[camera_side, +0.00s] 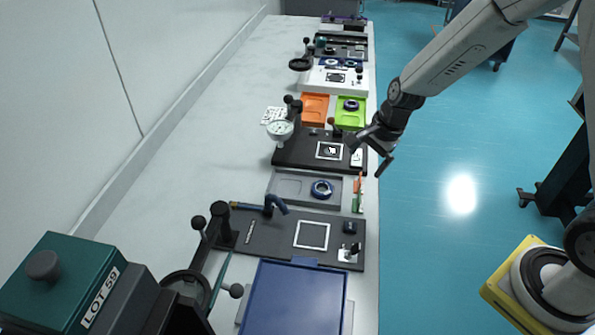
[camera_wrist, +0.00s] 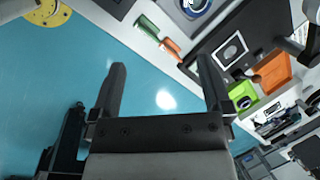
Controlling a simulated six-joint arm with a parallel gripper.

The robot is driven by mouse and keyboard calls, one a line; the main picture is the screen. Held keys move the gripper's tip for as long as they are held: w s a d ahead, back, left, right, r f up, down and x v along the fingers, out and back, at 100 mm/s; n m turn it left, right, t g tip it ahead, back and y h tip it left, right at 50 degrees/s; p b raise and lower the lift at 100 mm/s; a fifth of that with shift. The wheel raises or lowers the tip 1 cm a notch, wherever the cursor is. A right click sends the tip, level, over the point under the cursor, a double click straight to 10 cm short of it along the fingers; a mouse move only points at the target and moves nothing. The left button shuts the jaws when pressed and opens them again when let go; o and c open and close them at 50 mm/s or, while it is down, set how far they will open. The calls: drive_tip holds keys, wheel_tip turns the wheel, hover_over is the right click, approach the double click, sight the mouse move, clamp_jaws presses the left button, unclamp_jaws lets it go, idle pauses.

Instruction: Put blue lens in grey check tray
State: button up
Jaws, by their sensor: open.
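A blue-rimmed lens (camera_side: 322,189) lies in the right part of the grey tray (camera_side: 290,188); the lens also shows at the top edge of the wrist view (camera_wrist: 196,5). A dark blue-rimmed lens (camera_side: 351,105) sits in the green tray (camera_side: 344,119), which also shows in the wrist view (camera_wrist: 237,91). My gripper (camera_side: 370,153) is open and empty. It hangs off the table's right edge, beside the dark plate and beyond the grey tray. In the wrist view its fingers (camera_wrist: 161,64) are apart with blue floor between them.
An orange tray (camera_side: 314,107) adjoins the green tray. A dark plate (camera_side: 301,150) with a white square and a round gauge (camera_side: 280,131) stands beyond the grey tray. A dark fixture plate (camera_side: 277,236) and a blue tray (camera_side: 295,300) are nearer. The left table strip is clear.

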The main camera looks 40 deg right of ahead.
drive_tip(key=s+r+n+h, duration=0.1)
drive_tip(key=s+r+n, duration=0.2)
drive_tip(key=s+n, duration=1)
drive_tip(key=shift+r+n+h, duration=0.4)
drive_tip(key=shift+n, duration=1.3)
